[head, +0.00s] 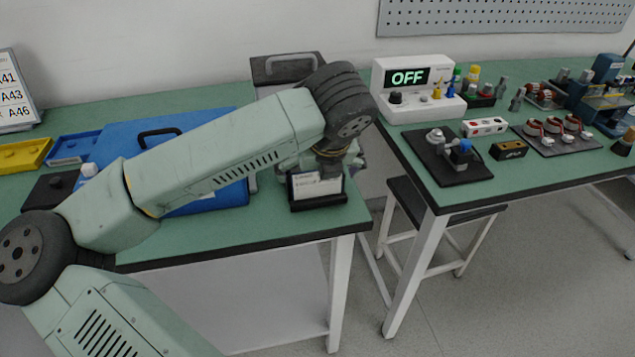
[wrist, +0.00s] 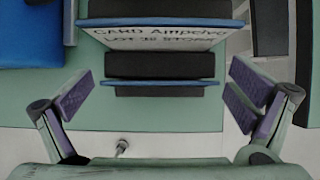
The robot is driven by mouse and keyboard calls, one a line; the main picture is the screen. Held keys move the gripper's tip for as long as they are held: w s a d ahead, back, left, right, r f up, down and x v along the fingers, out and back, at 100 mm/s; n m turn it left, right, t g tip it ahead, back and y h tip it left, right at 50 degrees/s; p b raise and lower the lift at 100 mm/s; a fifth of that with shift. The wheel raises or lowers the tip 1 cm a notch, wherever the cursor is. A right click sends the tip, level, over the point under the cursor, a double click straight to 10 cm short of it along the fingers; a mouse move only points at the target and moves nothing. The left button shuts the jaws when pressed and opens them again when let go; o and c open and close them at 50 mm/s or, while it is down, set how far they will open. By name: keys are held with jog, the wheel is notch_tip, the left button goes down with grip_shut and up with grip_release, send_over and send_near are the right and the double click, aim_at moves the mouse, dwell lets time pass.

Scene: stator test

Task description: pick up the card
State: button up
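The card (head: 316,185) is a white label-like piece standing in a black holder (head: 318,203) at the front right corner of the left table. The black holder (wrist: 160,66) crosses the middle of that view. My gripper (wrist: 160,90) is open, its two purple-padded fingers wide apart to the left and right, with nothing held. In the head view my arm's end hangs over the card and my fingers are mostly hidden.
A blue case (head: 205,195) lies left of the holder under my forearm. A grey-handled dark box (head: 288,67) stands behind. A gap separates this table from the right bench, which holds a white "OFF" unit (head: 415,88) and several parts. A stool (head: 440,215) stands below.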

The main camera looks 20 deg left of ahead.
jog(key=c, duration=0.7)
jog(key=shift+r, duration=0.1)
